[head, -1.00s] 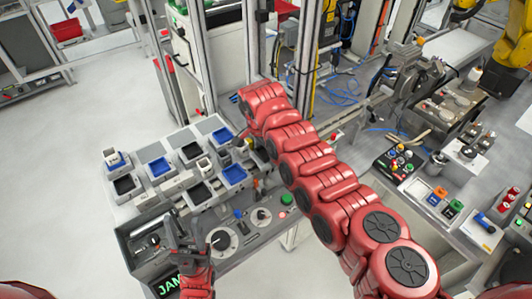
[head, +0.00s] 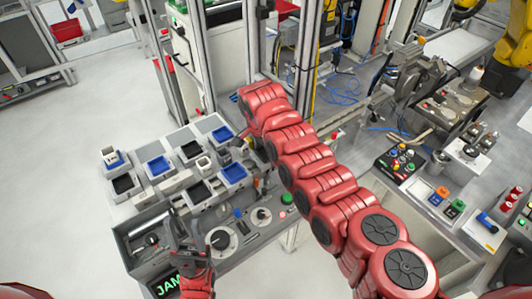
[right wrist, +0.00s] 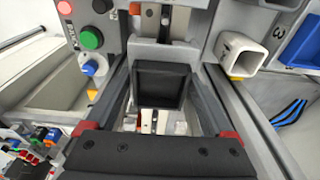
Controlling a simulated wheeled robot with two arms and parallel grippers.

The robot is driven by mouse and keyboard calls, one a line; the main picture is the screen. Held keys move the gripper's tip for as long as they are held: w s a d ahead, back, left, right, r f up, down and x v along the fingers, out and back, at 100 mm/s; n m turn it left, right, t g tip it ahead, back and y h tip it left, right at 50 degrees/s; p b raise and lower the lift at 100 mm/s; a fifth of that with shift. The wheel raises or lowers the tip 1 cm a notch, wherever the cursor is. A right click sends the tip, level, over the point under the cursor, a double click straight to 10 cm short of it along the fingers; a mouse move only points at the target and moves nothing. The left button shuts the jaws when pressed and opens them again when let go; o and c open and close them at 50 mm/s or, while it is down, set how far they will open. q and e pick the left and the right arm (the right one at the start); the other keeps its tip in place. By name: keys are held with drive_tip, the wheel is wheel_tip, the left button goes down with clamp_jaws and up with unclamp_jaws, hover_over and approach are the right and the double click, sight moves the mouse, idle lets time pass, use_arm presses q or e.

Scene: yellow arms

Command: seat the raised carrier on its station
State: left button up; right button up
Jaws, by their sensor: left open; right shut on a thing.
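A small square carrier with a dark inside and black rim (right wrist: 163,86) is between the fingers of my right gripper (right wrist: 160,88) in the right wrist view. The gripper is shut on it. Below and beyond it I see a light slot and rail; whether the carrier touches the station I cannot tell. In the head view my right gripper (head: 243,147) is at the right side of the station row, largely covering the carrier. My left gripper (head: 180,228) is open and empty above the front panel, near the grey dial.
The station row holds blue trays (head: 234,172), black trays (head: 123,183) and white square cups (head: 111,156). In the right wrist view a white square tube (right wrist: 238,55) and a blue tray (right wrist: 301,42) stand right of the carrier. A green button (right wrist: 92,39) is at left.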

drive_tip(key=shift+f, duration=0.1)
drive_tip(key=shift+f+b, duration=0.3)
drive_tip(key=shift+b, duration=0.25)
drive_tip(key=o, duration=1.4)
drive_tip(key=shift+o, duration=0.2)
drive_tip(key=shift+r, duration=0.15)
drive_tip(key=shift+r, duration=1.05)
drive_tip(key=shift+r+b, duration=0.45)
drive_tip(key=shift+r, duration=1.9)
